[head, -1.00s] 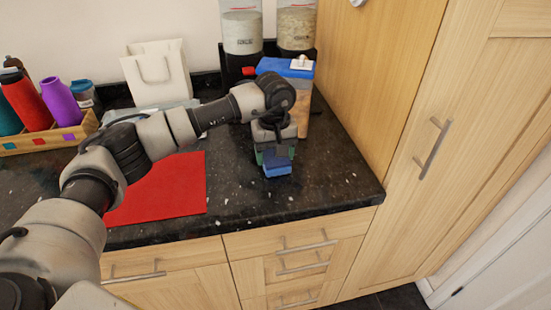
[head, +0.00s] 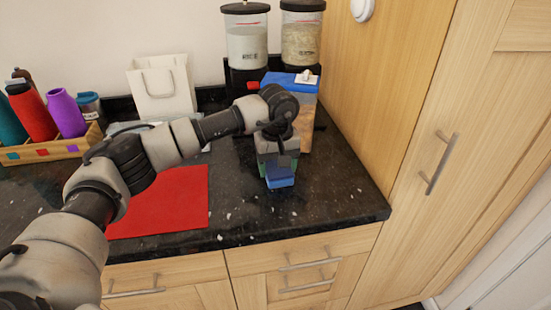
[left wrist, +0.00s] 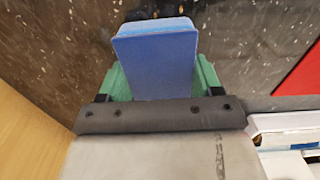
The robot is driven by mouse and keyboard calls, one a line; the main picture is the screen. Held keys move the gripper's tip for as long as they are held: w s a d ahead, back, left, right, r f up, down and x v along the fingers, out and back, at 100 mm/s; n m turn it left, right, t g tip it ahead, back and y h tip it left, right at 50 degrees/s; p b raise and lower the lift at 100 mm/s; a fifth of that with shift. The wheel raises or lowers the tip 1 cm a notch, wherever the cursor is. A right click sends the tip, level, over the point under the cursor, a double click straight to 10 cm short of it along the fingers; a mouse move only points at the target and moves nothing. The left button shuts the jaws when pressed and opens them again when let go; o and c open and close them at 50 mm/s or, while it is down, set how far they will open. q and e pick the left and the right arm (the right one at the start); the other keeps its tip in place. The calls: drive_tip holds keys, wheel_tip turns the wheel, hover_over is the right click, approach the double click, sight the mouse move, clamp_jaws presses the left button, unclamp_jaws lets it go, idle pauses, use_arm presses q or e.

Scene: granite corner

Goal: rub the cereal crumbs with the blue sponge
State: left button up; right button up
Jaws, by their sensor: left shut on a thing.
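The blue sponge (head: 280,182) is low over the dark speckled granite counter near its right front. I cannot tell whether it touches the stone. My left gripper (head: 278,170), with green fingers, is shut on it. The left wrist view shows the sponge (left wrist: 155,60) between the two fingers, sticking out past them. Pale specks (head: 228,215) lie around the sponge on the counter. I cannot tell cereal crumbs from the stone's own flecks. What lies under the sponge is hidden. My right gripper is not in view.
A red mat (head: 160,205) lies left of the sponge. Behind stand a blue-topped container (head: 305,105), two dispensers (head: 247,45), a white bag (head: 160,88) and a wooden crate (head: 50,148) with bottles. A tall wooden cabinet (head: 425,100) bounds the right side.

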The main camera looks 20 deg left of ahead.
sight(282, 192)
use_arm(q)
drive_tip(key=shift+s+d+f, duration=0.1)
drive_tip(key=shift+s+d, duration=0.45)
drive_tip(key=shift+s, duration=0.25)
drive_tip(key=shift+s+d, duration=0.6)
drive_tip(key=shift+s, duration=0.25)
drive_tip(key=shift+s+d+f, duration=0.1)
drive_tip(key=shift+s+d, duration=0.45)
drive_tip(key=shift+s, duration=0.25)
drive_tip(key=shift+s+d+r, duration=0.1)
drive_tip(key=shift+s+d, duration=0.4)
drive_tip(key=shift+s, duration=0.25)
drive_tip(key=shift+s+d+r, duration=0.1)
drive_tip(key=shift+s+d, duration=0.35)
drive_tip(key=shift+s, duration=0.25)
drive_tip(key=shift+r, duration=0.1)
drive_tip(key=shift+r+p, duration=1.1)
drive_tip(key=shift+r, duration=1.85)
drive_tip(key=shift+r+p, duration=0.5)
drive_tip(key=shift+r, duration=1)
